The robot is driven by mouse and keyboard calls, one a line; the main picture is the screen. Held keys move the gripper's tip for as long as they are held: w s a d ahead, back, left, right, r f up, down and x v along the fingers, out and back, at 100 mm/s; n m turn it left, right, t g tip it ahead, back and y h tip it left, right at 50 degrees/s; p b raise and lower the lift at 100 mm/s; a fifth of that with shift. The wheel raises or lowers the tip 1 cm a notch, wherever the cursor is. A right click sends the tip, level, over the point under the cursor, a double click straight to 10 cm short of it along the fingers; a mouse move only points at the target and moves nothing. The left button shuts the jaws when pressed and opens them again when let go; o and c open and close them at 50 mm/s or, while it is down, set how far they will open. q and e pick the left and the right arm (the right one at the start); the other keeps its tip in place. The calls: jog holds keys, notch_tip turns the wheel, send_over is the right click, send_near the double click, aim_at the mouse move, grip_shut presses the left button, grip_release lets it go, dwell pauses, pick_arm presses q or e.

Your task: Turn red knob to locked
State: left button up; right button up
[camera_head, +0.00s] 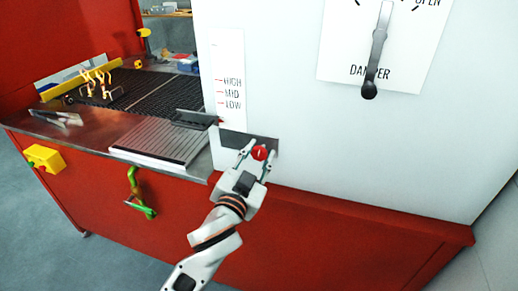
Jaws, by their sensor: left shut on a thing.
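The red knob (259,153) sits on a dark plate (235,139) low on the white panel, near its left edge. It has a small light mark on its face. My left gripper (257,155) reaches up from below and is shut on the red knob, with a finger on each side of it. No locked label can be read near the knob. My right gripper does not show.
A scale marked HIGH, MID and LOW (229,90) is above the knob. A mesh belt (165,95) and grooved metal plate (168,140) lie left. A yellow box (43,157) is on the red front.

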pick_arm(q)
jog(key=shift+r+m+p, duration=0.1)
jog(key=shift+m+p, duration=0.25)
jog(key=shift+m, duration=0.15)
jog(key=shift+m+p, duration=0.45)
jog(key=shift+m, duration=1.35)
jog(key=m, duration=0.6)
jog(key=shift+a, duration=0.1)
jog(key=m, duration=0.5)
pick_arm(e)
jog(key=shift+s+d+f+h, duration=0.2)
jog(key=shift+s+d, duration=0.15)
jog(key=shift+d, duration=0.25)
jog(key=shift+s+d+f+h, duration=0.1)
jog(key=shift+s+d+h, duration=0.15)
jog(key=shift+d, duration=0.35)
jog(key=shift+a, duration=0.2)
pick_arm(q)
jog(key=o, duration=1.1)
